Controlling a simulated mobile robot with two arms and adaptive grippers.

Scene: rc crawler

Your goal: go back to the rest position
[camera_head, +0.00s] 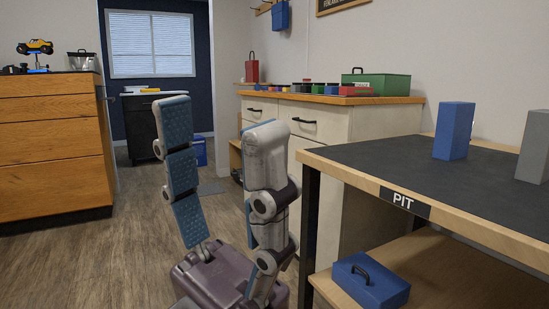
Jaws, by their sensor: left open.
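My left gripper (219,116) stands upright in the middle of the view, with its fingers pointing up. Its two jointed fingers with blue textured pads are spread wide apart, and nothing is between them. It is left of the black-topped table (355,160) with the PIT label and hides part of the floor and of the cabinet behind. My right gripper does not show.
A blue block (454,131) and a grey block (534,147) stand on the table. A blue toolbox (371,281) sits on its lower shelf. A pale cabinet (375,123) bears a green toolbox (382,84). Wooden drawers (50,140) stand left. Floor (115,240) is clear at left.

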